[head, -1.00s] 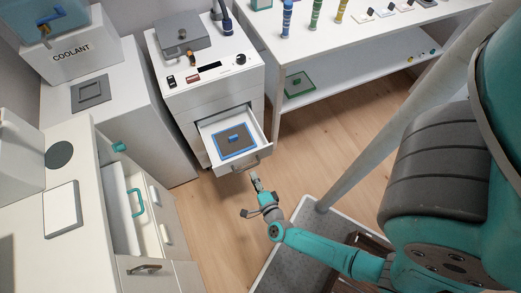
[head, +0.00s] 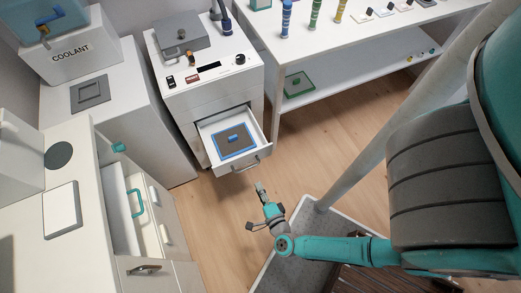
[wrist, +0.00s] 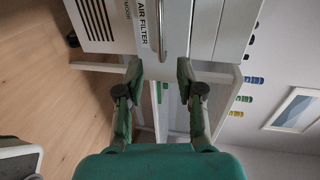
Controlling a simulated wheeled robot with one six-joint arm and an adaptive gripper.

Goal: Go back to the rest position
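My gripper (head: 261,188) hangs over the floor in front of the white cabinet's open drawer (head: 259,155), apart from it. In the wrist view my gripper (wrist: 160,75) has its two fingers spread, with nothing held between them. The open drawer holds a grey panel with a blue rim and blue handle (head: 235,145). Behind the fingers, the wrist view shows a white cabinet front marked AIR FILTER (wrist: 118,25) and a metal handle.
The left counter (head: 95,230) has a partly open drawer with a teal handle (head: 138,202). A coolant box (head: 72,55) stands at the back left. A white shelf unit (head: 350,75) stands at the back right. Wooden floor (head: 315,150) is clear between them.

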